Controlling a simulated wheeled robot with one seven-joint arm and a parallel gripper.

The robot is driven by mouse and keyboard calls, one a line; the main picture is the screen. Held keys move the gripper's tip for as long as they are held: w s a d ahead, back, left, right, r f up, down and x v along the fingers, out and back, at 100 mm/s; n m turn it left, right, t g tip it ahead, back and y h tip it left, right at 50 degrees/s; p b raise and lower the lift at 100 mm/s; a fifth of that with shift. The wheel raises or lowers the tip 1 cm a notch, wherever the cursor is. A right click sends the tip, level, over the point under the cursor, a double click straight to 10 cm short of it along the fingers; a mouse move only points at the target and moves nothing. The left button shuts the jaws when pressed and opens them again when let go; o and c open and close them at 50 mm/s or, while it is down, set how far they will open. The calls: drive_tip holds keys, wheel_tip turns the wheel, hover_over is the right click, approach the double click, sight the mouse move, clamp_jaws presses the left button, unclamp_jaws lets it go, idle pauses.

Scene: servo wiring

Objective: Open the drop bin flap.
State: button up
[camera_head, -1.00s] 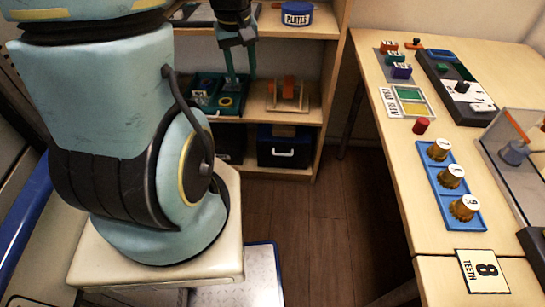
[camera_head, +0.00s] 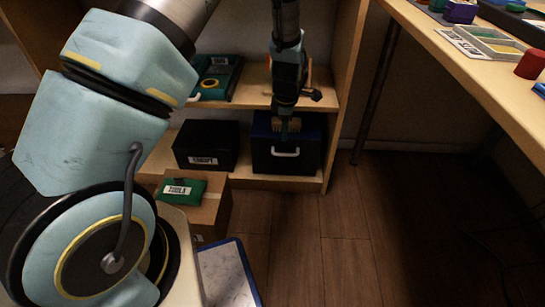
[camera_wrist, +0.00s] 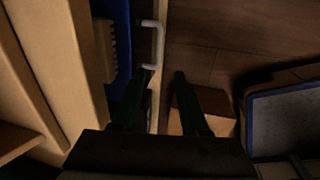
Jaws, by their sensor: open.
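The dark blue bin (camera_head: 262,160) stands on the lower shelf, with a white bar handle (camera_head: 286,152) on its dark front. I take that front to be the flap; it looks closed. My gripper (camera_head: 287,136) points down just above the handle in the head view and hides part of the bin's front. In the wrist view my gripper (camera_wrist: 155,82) has its two fingers apart with nothing between them. The handle (camera_wrist: 158,42) lies beyond the fingertips there, beside the blue bin edge (camera_wrist: 124,45). Contact with the handle cannot be seen.
A black labelled box (camera_head: 206,143) stands left of the bin. A cardboard box (camera_head: 212,208) with a green labelled pouch (camera_head: 182,190) is on the floor side. The shelf board (camera_head: 252,92) is above, the work table (camera_head: 480,62) at right. Floor (camera_head: 350,235) is clear in front.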

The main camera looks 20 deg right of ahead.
drive_tip(key=f, duration=0.2)
drive_tip(key=b, duration=0.3)
approach(285, 150)
drive_tip(key=f, duration=0.2)
drive_tip(key=s+f, duration=0.1)
drive_tip(key=f, duration=0.1)
drive_tip(key=s+a+f, duration=0.1)
drive_tip(key=shift+f, duration=0.4)
clamp_jaws()
idle(0.8)
